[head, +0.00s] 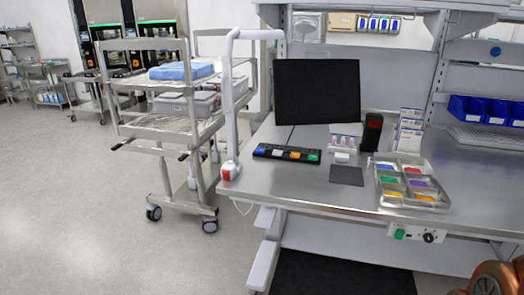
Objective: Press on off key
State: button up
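A small pale control box (413,233) is fixed under the front edge of the steel workbench (300,188). It carries a green key (399,234) on its left and a round black knob (428,238) on its right. A black key strip (287,153) with blue, white, orange and green keys lies on the bench in front of a dark monitor (317,91). No lettering is readable, so I cannot tell which key is marked on/off. My gripper is not in view; an orange-brown part, perhaps of my arm, shows at the bottom right corner.
A metal tray (371,188) of coloured items sits on the bench above the control box. A white lamp arm (229,100) stands at the bench's left corner. A wheeled cart (185,145) stands left of it. The floor (80,220) at left is clear.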

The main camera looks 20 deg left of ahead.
grip_shut()
dwell(1.3)
